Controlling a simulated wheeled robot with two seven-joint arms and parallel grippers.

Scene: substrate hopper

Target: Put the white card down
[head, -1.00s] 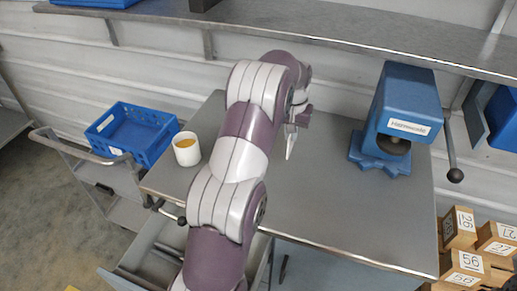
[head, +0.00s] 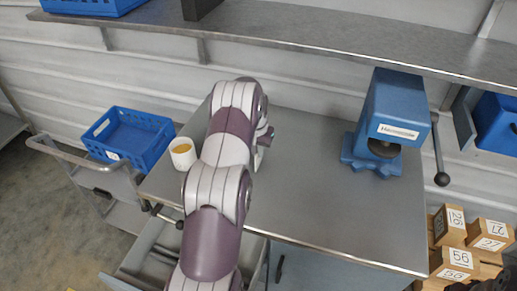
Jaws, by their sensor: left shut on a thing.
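My left gripper (head: 264,138) is over the grey worktop, mostly hidden behind my own arm, and only a small part of it shows. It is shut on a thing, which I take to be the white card. A thin white piece showed below the gripper a second ago; now I cannot make the card out clearly. I cannot tell whether it touches the worktop (head: 320,200). My right gripper is not in view.
A white cup with yellow contents (head: 183,153) stands at the worktop's left edge. A blue machine (head: 392,122) with a lever stands at the right. A blue crate (head: 128,138) sits on a cart at left. Numbered wooden blocks (head: 455,262) are at lower right. The middle worktop is clear.

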